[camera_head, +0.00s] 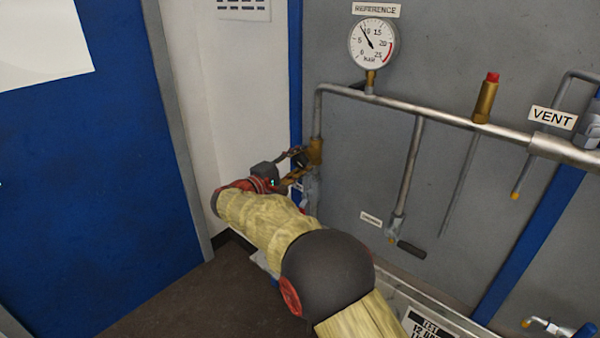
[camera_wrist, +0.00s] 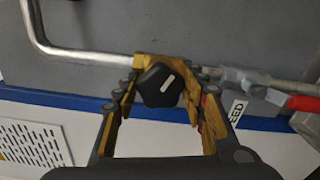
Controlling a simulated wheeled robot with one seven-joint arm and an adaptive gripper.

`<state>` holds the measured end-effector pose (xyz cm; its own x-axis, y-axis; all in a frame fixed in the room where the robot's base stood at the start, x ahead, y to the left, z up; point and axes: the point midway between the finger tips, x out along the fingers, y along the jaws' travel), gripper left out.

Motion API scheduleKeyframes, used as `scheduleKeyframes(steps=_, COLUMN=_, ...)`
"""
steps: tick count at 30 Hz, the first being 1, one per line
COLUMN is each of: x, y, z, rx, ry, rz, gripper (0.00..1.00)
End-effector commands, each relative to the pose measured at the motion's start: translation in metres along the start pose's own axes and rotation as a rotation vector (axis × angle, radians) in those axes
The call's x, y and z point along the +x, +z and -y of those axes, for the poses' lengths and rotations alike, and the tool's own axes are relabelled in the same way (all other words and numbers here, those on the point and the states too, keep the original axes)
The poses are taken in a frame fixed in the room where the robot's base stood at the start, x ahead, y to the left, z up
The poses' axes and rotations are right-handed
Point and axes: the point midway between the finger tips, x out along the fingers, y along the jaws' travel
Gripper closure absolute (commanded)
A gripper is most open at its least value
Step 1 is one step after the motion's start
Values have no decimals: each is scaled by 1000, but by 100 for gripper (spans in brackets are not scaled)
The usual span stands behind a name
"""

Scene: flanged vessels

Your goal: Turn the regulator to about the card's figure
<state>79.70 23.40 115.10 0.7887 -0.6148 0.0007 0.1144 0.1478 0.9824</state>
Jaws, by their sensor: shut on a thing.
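The regulator has a brass body (camera_head: 315,151) on the pipe at the left of the grey panel. In the wrist view its black knob (camera_wrist: 160,86), with a white mark on its face, sits between my fingers. My gripper (camera_wrist: 162,98) is shut on this knob. In the head view my gripper (camera_head: 290,168) is small and partly dark against the regulator, and the knob is hard to make out. The REFERENCE gauge (camera_head: 372,43) has its needle near the 10 mark. A card (camera_head: 430,325) at the bottom edge reads TEST and apparently 12 BAR; its lower part is cut off.
A steel pipe (camera_head: 440,114) runs right from the regulator, with a red-capped brass fitting (camera_head: 486,98) and a VENT label (camera_head: 552,118). A drop pipe ends in a dark-handled valve (camera_head: 410,249). A red handle (camera_wrist: 303,103) lies right of the knob in the wrist view.

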Motion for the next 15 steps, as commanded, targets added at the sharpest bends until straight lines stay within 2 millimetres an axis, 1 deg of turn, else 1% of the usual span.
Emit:
scheduleKeyframes(steps=1, x=0, y=-1, z=8, rx=30, ry=-3, rz=0, gripper=84)
scheduleKeyframes(steps=7, x=0, y=-1, z=7, rx=136, ry=-3, rz=0, gripper=84)
scheduleKeyframes(steps=15, x=0, y=-1, z=6, rx=205, ry=-4, rz=1, gripper=84)
